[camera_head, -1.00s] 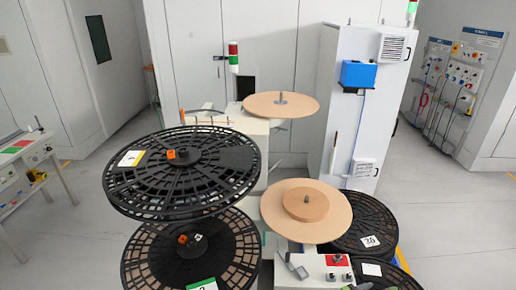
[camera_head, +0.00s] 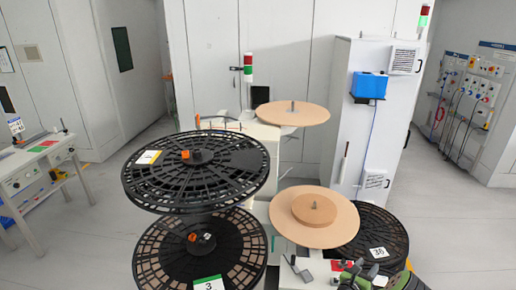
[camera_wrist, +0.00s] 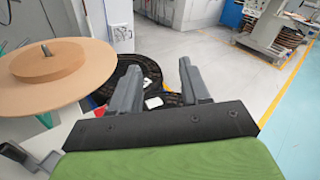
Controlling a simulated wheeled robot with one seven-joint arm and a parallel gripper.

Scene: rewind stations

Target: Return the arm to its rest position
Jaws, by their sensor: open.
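My gripper (camera_wrist: 158,84) shows in the wrist view with its two grey fingers spread apart and nothing between them. A black reel (camera_wrist: 150,72) lies below and beyond the fingers. A tan disc with a smaller tan roll (camera_wrist: 48,65) is to the left of the fingers, apart from them. In the head view, a green and dark part of my arm (camera_head: 358,275) shows at the bottom right, in front of the rewind station; the fingers cannot be made out there.
Two large black reels (camera_head: 195,170) (camera_head: 197,255) stand at the left front. Tan discs (camera_head: 291,113) (camera_head: 313,217) sit on the machine. A white cabinet (camera_head: 365,120) stands behind. A work table (camera_head: 35,165) is at far left. Open floor shows in the wrist view (camera_wrist: 205,55).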

